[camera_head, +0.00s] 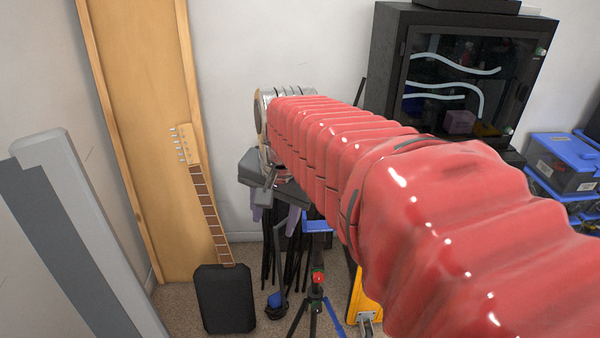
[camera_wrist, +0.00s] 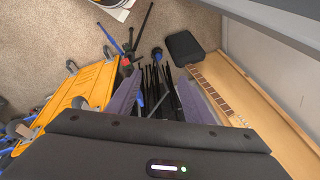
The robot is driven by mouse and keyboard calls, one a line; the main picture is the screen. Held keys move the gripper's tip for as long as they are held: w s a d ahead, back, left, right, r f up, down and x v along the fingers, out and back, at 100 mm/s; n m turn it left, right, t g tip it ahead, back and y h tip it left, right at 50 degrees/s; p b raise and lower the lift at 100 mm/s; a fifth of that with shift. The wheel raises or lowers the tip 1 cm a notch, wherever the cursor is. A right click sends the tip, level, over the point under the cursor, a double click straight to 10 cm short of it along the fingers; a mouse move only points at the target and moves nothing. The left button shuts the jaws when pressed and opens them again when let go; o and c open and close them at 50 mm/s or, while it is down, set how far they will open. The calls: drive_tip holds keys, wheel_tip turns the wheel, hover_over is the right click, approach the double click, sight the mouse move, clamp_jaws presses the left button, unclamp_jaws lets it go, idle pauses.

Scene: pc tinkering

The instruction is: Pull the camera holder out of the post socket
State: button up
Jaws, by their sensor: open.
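My gripper (camera_head: 275,218) hangs at the end of my red-sleeved arm, with its two purple fingers spread apart. In the wrist view my gripper (camera_wrist: 160,82) is open, with nothing held between the fingers. Several thin black rods or cables (camera_wrist: 154,88) show beyond and between the fingers. A black tripod (camera_head: 315,298) with a red knob and a blue part (camera_head: 317,226) near its top stands to the right of the fingers in the head view. I cannot make out which part is the camera holder or the post socket; my arm and gripper hide some of this area.
A black case (camera_head: 226,298) and a guitar neck (camera_head: 208,210) lean by the wooden door (camera_head: 140,130). A yellow panel (camera_wrist: 92,86) stands left in the wrist view. A black cabinet (camera_head: 386,70) and blue bins (camera_head: 560,150) are at right. Carpet (camera_wrist: 60,35) is partly clear.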

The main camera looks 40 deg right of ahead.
drive_tip(key=w+d+m+g, duration=0.1)
drive_tip(key=w+d+m, duration=0.1)
drive_tip(key=d+m, duration=0.65)
drive_tip(key=m+g+y, duration=0.1)
drive_tip(key=m+y, duration=0.1)
drive_tip(key=m, duration=0.3)
hover_over(324, 223)
drive_tip(key=s+d, duration=0.1)
wheel_tip(324, 223, down, 2)
drive_tip(key=shift+d+f+n, duration=0.15)
drive_tip(key=shift+f+n, duration=0.05)
drive_tip(key=shift+n, duration=0.05)
drive_tip(key=shift+f, duration=0.1)
drive_tip(key=f, duration=0.4)
drive_tip(key=a+f, duration=0.1)
drive_tip(key=f, duration=0.4)
drive_tip(key=w+f, duration=0.1)
drive_tip(key=f, duration=0.3)
drive_tip(key=shift+a+f, duration=0.25)
drive_tip(key=shift+f, duration=0.05)
clamp_jaws()
drive_tip(key=shift+r, duration=0.75)
